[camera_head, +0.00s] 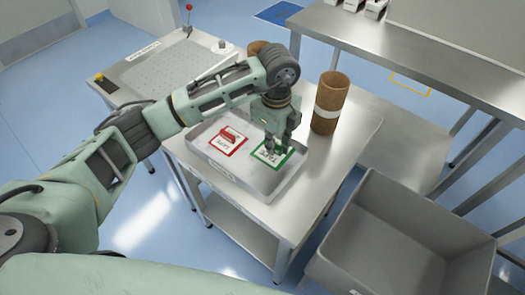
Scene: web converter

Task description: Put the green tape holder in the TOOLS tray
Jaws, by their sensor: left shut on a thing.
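My left gripper (276,143) points down over the right part of a shallow grey metal tray (264,188). It is shut on the green tape holder (277,151), which is mostly hidden by the fingers. The holder is at a green-bordered label (268,160) on the tray floor; I cannot tell whether it touches the floor. A red holder (233,135) sits on a red-bordered label (222,146) in the left part of the tray. The tray's front label is too small to read. My right gripper is not in view.
A brown roll (328,118) with a white band stands upright on the metal table (365,117), right of the tray. Another brown roll (257,48) is behind my arm. A large grey bin (398,238) stands at the lower right. A perforated worktop (160,70) is at the back left.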

